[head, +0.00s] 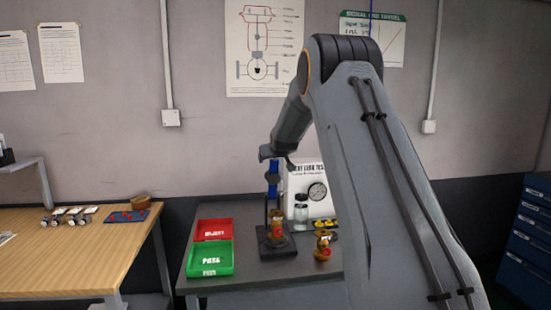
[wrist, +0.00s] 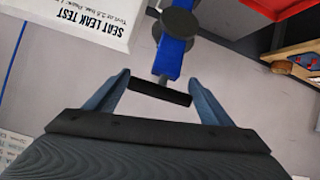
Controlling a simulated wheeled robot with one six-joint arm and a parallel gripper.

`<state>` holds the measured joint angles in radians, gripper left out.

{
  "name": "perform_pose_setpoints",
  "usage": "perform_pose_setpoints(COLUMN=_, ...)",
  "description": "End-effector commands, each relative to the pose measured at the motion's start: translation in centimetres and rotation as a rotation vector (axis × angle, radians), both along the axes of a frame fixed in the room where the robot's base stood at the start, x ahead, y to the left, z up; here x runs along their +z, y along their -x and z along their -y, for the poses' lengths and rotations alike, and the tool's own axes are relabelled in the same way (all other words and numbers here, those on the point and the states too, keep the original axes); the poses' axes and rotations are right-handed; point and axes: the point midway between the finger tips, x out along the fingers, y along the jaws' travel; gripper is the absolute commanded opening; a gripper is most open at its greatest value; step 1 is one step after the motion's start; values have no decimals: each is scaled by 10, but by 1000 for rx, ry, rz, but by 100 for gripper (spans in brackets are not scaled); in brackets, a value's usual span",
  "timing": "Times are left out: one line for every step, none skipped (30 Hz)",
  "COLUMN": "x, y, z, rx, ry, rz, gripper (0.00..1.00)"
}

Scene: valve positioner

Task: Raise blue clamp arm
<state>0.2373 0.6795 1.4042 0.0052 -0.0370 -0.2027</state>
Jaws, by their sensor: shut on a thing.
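The blue clamp arm (wrist: 168,62) shows in the wrist view with a dark round part near its top and a black crossbar handle (wrist: 160,93) at its near end. My gripper (wrist: 159,80) has its two fingers at the ends of this handle and is shut on it. In the head view, the blue clamp arm (head: 272,168) stands up on a dark fixture (head: 267,246), just below my wrist. A brass-coloured valve (head: 278,229) sits in the fixture. My fingertips are too small to make out in the head view.
A red bin (head: 212,229) and green bin (head: 209,259) stand left of the fixture. A white test panel with a gauge (head: 317,192), a jar (head: 300,211) and another brass part (head: 323,245) are on the right. A wooden table (head: 75,252) is further left.

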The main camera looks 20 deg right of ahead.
Motion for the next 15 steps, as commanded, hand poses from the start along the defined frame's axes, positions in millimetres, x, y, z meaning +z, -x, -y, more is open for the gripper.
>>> perform_pose_setpoints(x=-6, y=0, z=2, rx=-4, ry=-6, rz=-16, gripper=35)
perform_pose_setpoints(x=-6, y=0, z=2, rx=-4, ry=-7, rz=-20, gripper=35)
perform_pose_setpoints(x=-6, y=-1, z=2, rx=-4, ry=-9, rz=-25, gripper=35)
perform_pose_setpoints(x=-7, y=-2, z=3, rx=-4, ry=-10, rz=-29, gripper=35)
perform_pose_setpoints(x=-7, y=-2, z=3, rx=-3, ry=-10, rz=-32, gripper=35)
perform_pose_setpoints(x=-7, y=-3, z=3, rx=-2, ry=-10, rz=-37, gripper=35)
perform_pose_setpoints(x=-7, y=-3, z=4, rx=-4, ry=-12, rz=-40, gripper=35)
perform_pose_setpoints(x=-7, y=-3, z=4, rx=-3, ry=-11, rz=-42, gripper=35)
perform_pose_setpoints(x=-7, y=-4, z=4, rx=-3, ry=-12, rz=-45, gripper=35)
perform_pose_setpoints(x=-7, y=-4, z=4, rx=-3, ry=-12, rz=-48, gripper=35)
perform_pose_setpoints(x=-7, y=-5, z=4, rx=-2, ry=-12, rz=-50, gripper=35)
perform_pose_setpoints(x=-8, y=-5, z=4, rx=-3, ry=-14, rz=-54, gripper=35)
perform_pose_setpoints(x=-8, y=-5, z=5, rx=-3, ry=-14, rz=-56, gripper=35)
perform_pose_setpoints(x=-8, y=-5, z=5, rx=-3, ry=-15, rz=-58, gripper=35)
perform_pose_setpoints(x=-8, y=-6, z=5, rx=-3, ry=-15, rz=-60, gripper=35)
